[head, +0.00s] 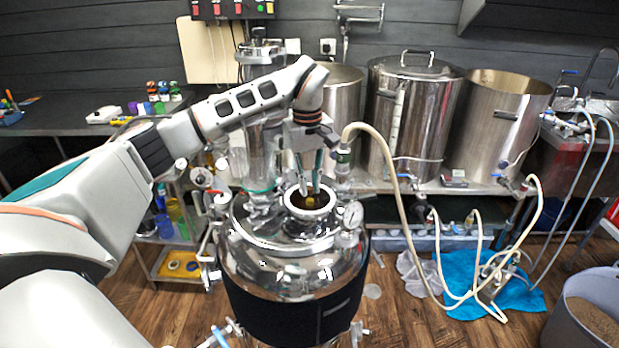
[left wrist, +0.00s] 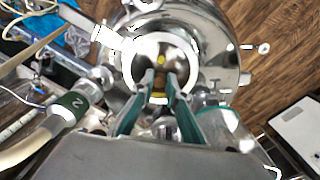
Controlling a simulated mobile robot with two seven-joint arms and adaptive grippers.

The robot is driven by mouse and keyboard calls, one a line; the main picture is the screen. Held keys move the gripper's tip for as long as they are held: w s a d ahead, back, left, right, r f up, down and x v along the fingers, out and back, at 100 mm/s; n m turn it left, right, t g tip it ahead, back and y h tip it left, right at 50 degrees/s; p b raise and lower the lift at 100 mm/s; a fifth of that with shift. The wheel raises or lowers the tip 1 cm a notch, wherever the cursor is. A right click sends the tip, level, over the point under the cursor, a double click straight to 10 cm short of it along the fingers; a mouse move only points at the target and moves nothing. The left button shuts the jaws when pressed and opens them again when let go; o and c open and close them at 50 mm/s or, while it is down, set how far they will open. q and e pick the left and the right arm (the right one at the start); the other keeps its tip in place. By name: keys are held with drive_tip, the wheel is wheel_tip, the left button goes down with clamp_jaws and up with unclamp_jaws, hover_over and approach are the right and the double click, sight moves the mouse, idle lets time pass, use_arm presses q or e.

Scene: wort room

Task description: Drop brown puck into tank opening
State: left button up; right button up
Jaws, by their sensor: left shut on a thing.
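The steel tank (head: 290,272) stands in the middle of the head view, with a round, white-rimmed opening (head: 309,199) on its lid. My left gripper (head: 309,188) points down at this opening, with its fingertips at the rim. In the left wrist view the fingers (left wrist: 160,84) are shut on the small brown puck (left wrist: 158,98), which is mostly hidden between them. The opening also shows there, its rim (left wrist: 131,57) around the fingertips. A yellow spot shows inside the opening; I cannot tell what it is. My right gripper is not in view.
A pressure gauge (head: 353,214) and a hose (head: 385,150) stand close to the opening's right. Steel kettles (head: 414,115) line the back bench. A grey bin (head: 587,300) of grain stands at the lower right. A blue cloth (head: 470,280) and hoses lie on the floor.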

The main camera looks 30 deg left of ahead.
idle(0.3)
use_arm(q)
drive_tip(key=shift+s+d, duration=0.1)
drive_tip(key=shift+d, duration=0.05)
idle(0.3)
drive_tip(key=o, duration=0.7)
wheel_tip(320, 180, up, 12)
drive_tip(key=shift+s, duration=0.15)
idle(0.8)
